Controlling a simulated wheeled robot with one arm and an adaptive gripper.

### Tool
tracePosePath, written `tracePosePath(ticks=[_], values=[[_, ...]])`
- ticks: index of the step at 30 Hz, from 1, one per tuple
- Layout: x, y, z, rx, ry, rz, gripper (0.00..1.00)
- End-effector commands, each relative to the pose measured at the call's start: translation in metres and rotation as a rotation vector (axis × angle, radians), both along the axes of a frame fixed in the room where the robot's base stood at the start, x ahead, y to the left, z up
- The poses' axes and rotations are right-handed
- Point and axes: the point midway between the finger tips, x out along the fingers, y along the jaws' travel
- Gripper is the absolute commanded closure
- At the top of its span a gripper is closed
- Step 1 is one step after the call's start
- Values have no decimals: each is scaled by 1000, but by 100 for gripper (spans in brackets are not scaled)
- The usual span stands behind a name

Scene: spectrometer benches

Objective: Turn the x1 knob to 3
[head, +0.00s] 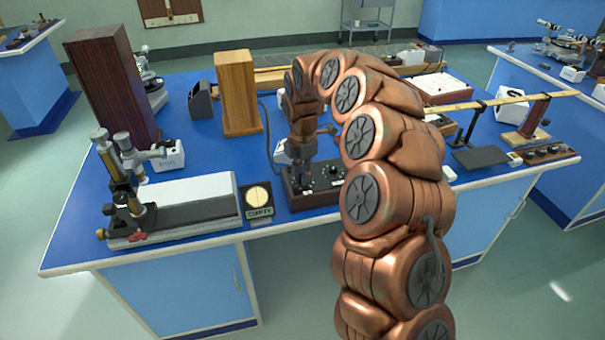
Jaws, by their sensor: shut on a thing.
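A dark brown box with a black top panel (322,199) stands near the front edge of the blue bench. Small round dials with pale markings show on its panel, one (333,171) clear of my gripper on the right. My copper arm arches over the bench, and my gripper (299,186) points down at the left part of this panel. It is shut on a knob there, mostly hidden by the fingers. The labels and pointer settings are too small to read, so I cannot tell which knob is the x1 knob.
A round yellow gauge on a dark stand (258,197) is just left of the box. Further left is a microscope-like instrument (125,190) with a grey-white block. A wooden box (237,92) and a tall dark red box (112,83) stand behind. My arm hides the bench right of the panel.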

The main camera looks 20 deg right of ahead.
Motion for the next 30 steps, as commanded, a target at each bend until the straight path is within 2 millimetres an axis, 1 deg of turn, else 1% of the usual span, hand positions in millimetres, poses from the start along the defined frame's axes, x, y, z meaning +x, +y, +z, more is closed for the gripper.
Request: tracePosePath(ticks=[8, 30], values=[[0, 0, -2, -1, 0, -150, 100], [2, -1, -3, 0, 0, -844, 100]])
